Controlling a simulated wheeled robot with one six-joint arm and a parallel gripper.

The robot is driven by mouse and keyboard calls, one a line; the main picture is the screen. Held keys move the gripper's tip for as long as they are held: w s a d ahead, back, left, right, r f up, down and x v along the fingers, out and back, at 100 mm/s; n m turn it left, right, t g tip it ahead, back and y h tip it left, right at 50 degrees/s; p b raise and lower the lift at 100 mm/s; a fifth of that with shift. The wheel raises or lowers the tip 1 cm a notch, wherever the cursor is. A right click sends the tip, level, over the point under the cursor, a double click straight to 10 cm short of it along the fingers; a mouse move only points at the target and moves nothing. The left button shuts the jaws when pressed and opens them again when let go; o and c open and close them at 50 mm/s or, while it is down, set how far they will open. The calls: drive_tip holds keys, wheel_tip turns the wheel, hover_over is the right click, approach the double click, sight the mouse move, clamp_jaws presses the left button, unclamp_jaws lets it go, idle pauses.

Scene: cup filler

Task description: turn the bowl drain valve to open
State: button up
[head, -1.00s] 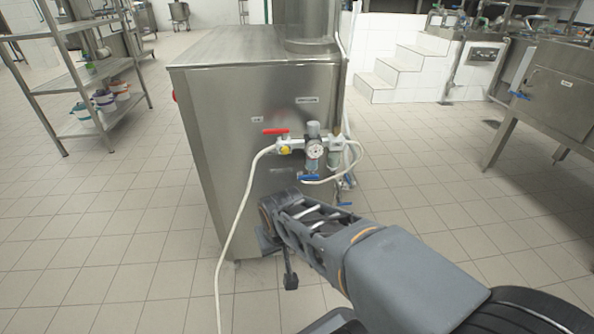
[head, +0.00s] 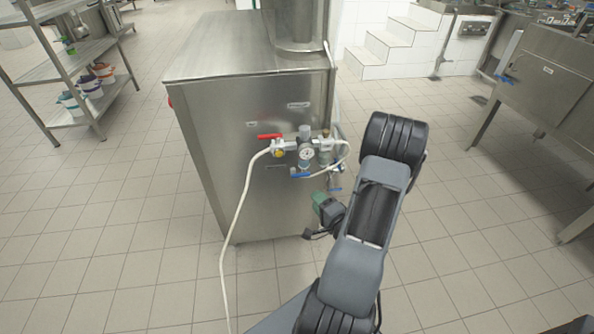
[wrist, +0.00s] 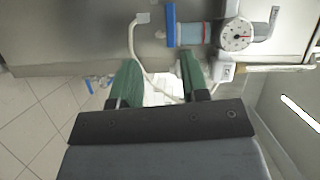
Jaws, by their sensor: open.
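The steel cabinet (head: 215,135) carries a valve group with a gauge. A red-handled valve (head: 269,137) is at its left, a blue handle (head: 300,175) hangs under the gauge, and another blue handle (head: 334,189) is lower right. The labels are too small to read, so I cannot tell which is the bowl drain valve. My gripper (head: 317,217) is low in front of the cabinet, below the valves, partly hidden by my arm. In the wrist view my gripper (wrist: 160,82) shows two green fingers apart, nothing held. One blue handle (wrist: 171,25) is ahead; another (wrist: 95,83) is left of the fingers.
A white hose (head: 240,210) runs from the red-handled valve to the floor. A shelf rack (head: 75,75) stands left and a steel table (head: 545,85) right. Tiled floor is clear around the cabinet.

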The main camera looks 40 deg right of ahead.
sight(298, 177)
drive_tip(key=shift+m+t, duration=0.4)
drive_tip(key=shift+m, duration=0.1)
drive_tip(key=w, duration=0.4)
drive_tip(key=w+b, duration=0.1)
drive_tip(key=w, duration=0.3)
drive_tip(key=w+d, duration=0.1)
drive_tip(key=w, duration=0.4)
drive_tip(key=shift+r+b, duration=0.3)
drive_tip(key=shift+r, duration=0.05)
clamp_jaws()
